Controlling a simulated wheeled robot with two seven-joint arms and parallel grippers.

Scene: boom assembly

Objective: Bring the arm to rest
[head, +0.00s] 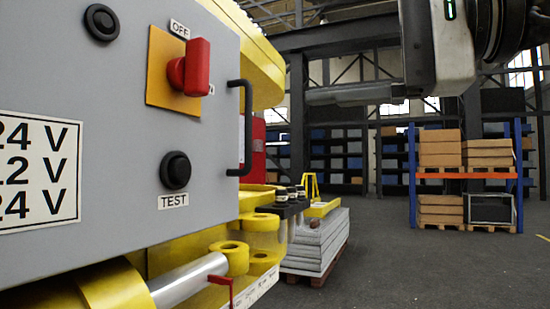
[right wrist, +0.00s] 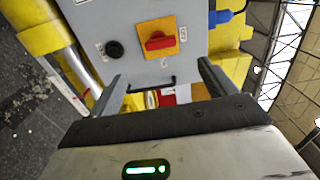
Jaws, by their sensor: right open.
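My right gripper (head: 312,96) comes in from the upper right in the head view, its fingers pointing left toward the grey control box (head: 110,130) and apart from it. In the right wrist view the gripper (right wrist: 162,70) is open and empty, its two fingers spread. Between and beyond them show the box's black handle (right wrist: 152,83) and the red rotary switch (right wrist: 158,41) on its yellow plate. In the head view the switch (head: 190,68) stands upright below the OFF label (head: 180,29). My left gripper is not in view.
A black TEST button (head: 175,170) and the handle (head: 246,128) are on the box. Yellow machinery (head: 265,225) surrounds it. A stack of grey slabs (head: 315,245) and a shelf rack with cartons (head: 465,172) stand behind. The floor (head: 420,265) at right is clear.

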